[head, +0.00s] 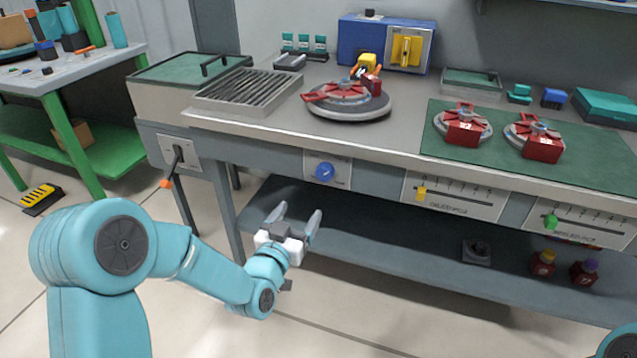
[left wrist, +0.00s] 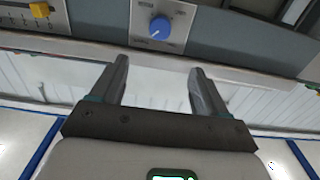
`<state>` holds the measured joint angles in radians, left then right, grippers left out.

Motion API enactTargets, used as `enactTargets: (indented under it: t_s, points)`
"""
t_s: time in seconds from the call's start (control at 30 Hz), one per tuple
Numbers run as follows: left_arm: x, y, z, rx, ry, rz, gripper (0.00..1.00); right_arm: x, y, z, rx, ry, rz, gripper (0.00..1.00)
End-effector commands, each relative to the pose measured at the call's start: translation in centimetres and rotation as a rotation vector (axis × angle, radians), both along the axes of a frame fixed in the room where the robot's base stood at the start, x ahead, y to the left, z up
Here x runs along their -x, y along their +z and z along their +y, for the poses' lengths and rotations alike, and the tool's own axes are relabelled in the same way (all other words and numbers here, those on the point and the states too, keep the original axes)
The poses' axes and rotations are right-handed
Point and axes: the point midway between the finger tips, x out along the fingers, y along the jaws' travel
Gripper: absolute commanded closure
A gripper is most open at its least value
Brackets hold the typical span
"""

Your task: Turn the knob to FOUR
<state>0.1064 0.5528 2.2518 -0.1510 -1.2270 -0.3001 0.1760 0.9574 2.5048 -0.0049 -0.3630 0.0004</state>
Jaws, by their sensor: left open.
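The blue round knob (head: 325,172) sits on a pale panel (head: 341,183) on the front of the workbench, below the turntable. Its number marks are too small to read. It also shows in the left wrist view as a blue dial (left wrist: 160,28) at the top, beyond the fingertips. My left gripper (head: 297,219) is open and empty, below and a little left of the knob, apart from it. In the left wrist view its two fingers (left wrist: 158,64) point toward the panel. My right gripper is not in view; only a bit of teal arm shows at the lower right.
Two slider panels with a yellow slider (head: 421,193) and a green slider (head: 551,221) are right of the knob. A lever (head: 177,156) with an orange tip is on the left. The bench edge overhangs the panels, and a lower shelf (head: 380,245) runs beneath.

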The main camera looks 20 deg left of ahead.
Motion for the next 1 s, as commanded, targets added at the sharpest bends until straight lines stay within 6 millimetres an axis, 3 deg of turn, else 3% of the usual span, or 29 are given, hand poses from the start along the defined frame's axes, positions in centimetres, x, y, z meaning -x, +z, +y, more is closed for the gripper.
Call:
enactTargets:
  t_s: [0.17, 0.6, 0.8, 1.0]
  points:
    - [-2.6, 0.0, -0.2, 0.000, -0.001, 0.000, 0.25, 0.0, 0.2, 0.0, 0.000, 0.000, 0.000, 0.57]
    - [-12.4, -0.1, -0.3, 0.001, 0.003, 0.000, 0.25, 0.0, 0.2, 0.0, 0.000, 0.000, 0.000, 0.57]
    - [-15.0, -0.1, -0.4, 0.001, 0.003, 0.001, 0.25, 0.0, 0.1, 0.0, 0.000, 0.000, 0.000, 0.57]
    - [-15.9, 0.0, -0.4, 0.001, 0.002, 0.002, 0.25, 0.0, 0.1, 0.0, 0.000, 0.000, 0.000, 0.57]
